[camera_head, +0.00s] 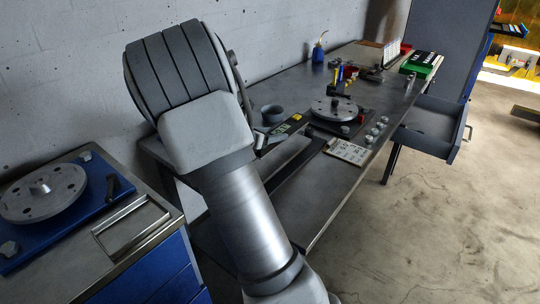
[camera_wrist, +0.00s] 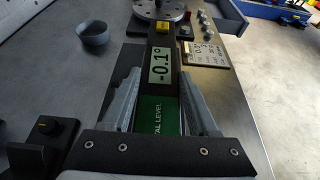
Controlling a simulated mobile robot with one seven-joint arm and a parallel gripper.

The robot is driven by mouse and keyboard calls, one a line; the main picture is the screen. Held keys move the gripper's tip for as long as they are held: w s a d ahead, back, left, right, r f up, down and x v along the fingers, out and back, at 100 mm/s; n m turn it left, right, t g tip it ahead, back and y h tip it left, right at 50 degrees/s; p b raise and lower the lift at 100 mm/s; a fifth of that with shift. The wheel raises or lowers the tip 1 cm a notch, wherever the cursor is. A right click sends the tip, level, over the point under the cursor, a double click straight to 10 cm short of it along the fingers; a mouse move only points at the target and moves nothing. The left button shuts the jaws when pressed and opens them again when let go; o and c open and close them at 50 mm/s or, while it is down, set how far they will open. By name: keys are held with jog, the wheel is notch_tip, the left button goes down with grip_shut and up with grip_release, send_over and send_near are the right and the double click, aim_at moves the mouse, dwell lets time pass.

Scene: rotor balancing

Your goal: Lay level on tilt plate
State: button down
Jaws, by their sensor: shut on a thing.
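The digital level (camera_wrist: 161,68) is a dark bar with a green label, a yellow end block and a display reading -0.1°. My gripper (camera_wrist: 158,92) is shut on it, one grey finger along each side. In the head view the level (camera_head: 286,129) points toward the round rotor disc on the bench; my gripper there is mostly hidden behind my arm. A disc with holes (camera_head: 342,108) stands on a dark base; it also shows in the wrist view (camera_wrist: 160,14). I cannot tell which plate is the tilt plate, or whether the level touches anything.
A grey cup (camera_wrist: 92,33) stands left of the level. A printed card (camera_head: 348,151) and several small weights (camera_head: 377,129) lie to the right. A blue-based fixture with another disc (camera_head: 42,192) stands at left. An open drawer (camera_head: 430,125) juts out at right.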

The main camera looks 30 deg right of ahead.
jog(key=shift+s+a+f, duration=0.35)
jog(key=shift+a+f, duration=0.1)
jog(key=shift+a, duration=0.3)
jog(key=shift+f, duration=0.25)
jog(key=shift+f+b, duration=0.7)
jog(key=shift+f, duration=1.05)
jog(key=shift+f, duration=0.1)
jog(key=shift+f, duration=0.15)
jog(key=shift+c, duration=0.8)
grip_release()
